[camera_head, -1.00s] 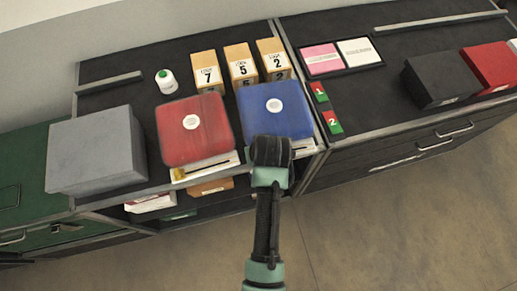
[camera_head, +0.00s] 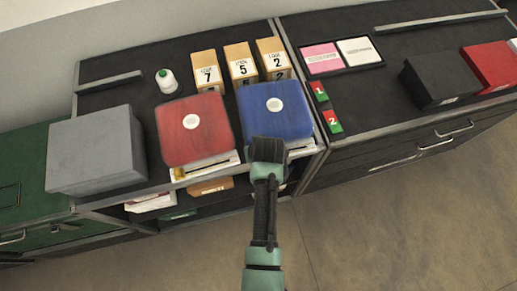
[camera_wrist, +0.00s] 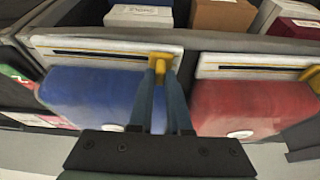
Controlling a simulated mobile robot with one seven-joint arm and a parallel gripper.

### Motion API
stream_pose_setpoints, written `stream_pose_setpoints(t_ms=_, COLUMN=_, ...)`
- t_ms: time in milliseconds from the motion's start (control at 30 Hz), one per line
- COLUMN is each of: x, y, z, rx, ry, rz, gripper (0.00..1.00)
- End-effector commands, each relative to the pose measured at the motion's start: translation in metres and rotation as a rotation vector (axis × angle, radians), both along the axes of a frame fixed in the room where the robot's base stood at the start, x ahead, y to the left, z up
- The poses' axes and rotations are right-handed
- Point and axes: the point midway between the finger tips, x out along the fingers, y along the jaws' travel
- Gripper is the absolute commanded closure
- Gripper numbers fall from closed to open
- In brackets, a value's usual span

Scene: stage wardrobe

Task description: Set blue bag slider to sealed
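The blue bag (camera_head: 275,110) lies flat on the dark counter, with a white round label on top. Its pale front strip (camera_wrist: 90,48) has a dark slot, seen in the wrist view. A yellow slider (camera_wrist: 160,58) sits at the right end of that slot in the wrist view, on the side toward the red bag. My gripper (camera_wrist: 159,76) is at this slider, its two narrow-set fingers on either side of the yellow tab and seemingly closed on it. In the head view my gripper (camera_head: 268,150) covers the bag's front edge and hides the slider.
The red bag (camera_head: 195,130) lies close on the left, with its own yellow slider (camera_head: 178,174). A grey box (camera_head: 95,150) stands farther left. Numbered wooden blocks (camera_head: 240,67) and a green-capped bottle (camera_head: 167,82) stand behind. Red-green tags (camera_head: 331,121) lie to the right.

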Motion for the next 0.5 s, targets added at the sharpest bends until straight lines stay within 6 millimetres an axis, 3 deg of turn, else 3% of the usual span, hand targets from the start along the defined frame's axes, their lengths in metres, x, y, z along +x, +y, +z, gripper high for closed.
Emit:
stream_pose_setpoints(t_ms=67, x=-0.0001, y=0.0, z=0.0001, rx=0.0, ry=0.0, rz=0.0, gripper=1.0)
stream_pose_setpoints(t_ms=500, x=-0.0001, y=-0.0001, z=0.0001, rx=0.0, ry=0.0, rz=0.0, gripper=1.0)
